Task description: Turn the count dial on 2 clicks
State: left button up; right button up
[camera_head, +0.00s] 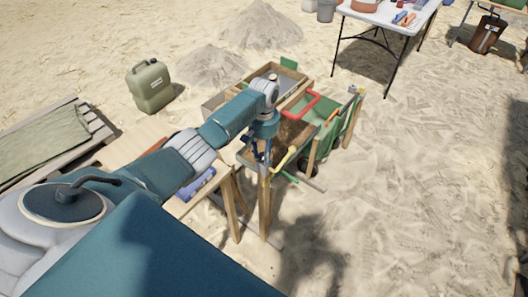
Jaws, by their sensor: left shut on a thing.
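My left arm reaches from the lower left to a wooden stand with a sieve box (298,133). My left gripper (262,157) points down at the near left corner of this stand. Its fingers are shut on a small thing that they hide. I cannot make out the count dial; the gripper and wrist cover that corner. A yellow handle (284,159) sticks out just right of the gripper, and a red handle (299,107) lies behind it. My right gripper is not in view.
A green wheelbarrow (342,123) stands right of the sieve stand. A green jerrycan (150,86) stands on the sand at the back left. A white table (379,16) with tools is at the back right. The sand on the right is clear.

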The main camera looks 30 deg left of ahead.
pick_arm(q)
jog(key=m, duration=0.3)
jog(key=shift+s+f+m+p, duration=0.25)
jog(key=shift+s+m+p, duration=0.05)
jog(key=shift+s+m, duration=0.1)
jog(key=m, duration=0.3)
jog(key=shift+m, duration=0.3)
jog(key=m, duration=0.4)
jog(key=shift+a, duration=0.2)
jog(key=shift+a+m, duration=0.1)
jog(key=shift+m, duration=1.3)
jog(key=shift+w, duration=0.1)
jog(key=o, duration=1.1)
jog(key=shift+a+r, duration=0.1)
jog(key=shift+w+r, duration=0.1)
